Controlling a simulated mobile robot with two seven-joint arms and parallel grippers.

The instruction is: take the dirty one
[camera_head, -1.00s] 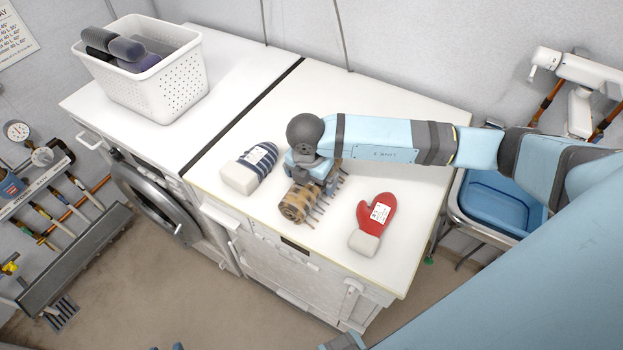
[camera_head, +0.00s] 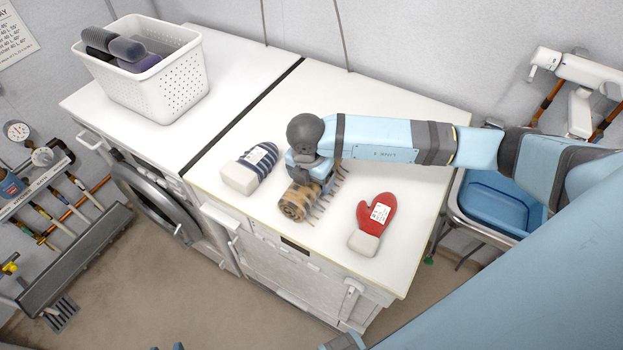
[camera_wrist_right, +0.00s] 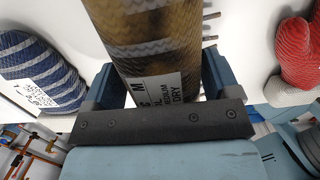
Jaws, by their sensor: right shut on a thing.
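A brown-stained, striped knitted piece (camera_head: 297,201) is on the white worktop in the middle of the head view. My right gripper (camera_head: 312,172) comes down over its far end. In the right wrist view, the right gripper (camera_wrist_right: 158,85) has a finger on each side of the stained piece (camera_wrist_right: 150,35), which bears a white label. A blue-and-white striped mitten (camera_head: 250,168) lies to its left, looking clean; it also shows in the wrist view (camera_wrist_right: 40,75). A clean red mitten (camera_head: 375,220) with a white cuff lies to its right.
Several thin pegs (camera_head: 330,196) stick out beside the stained piece. A white basket (camera_head: 160,90) with dark items stands at the back left. A blue tub (camera_head: 497,205) is right of the worktop. The worktop's near right corner is clear.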

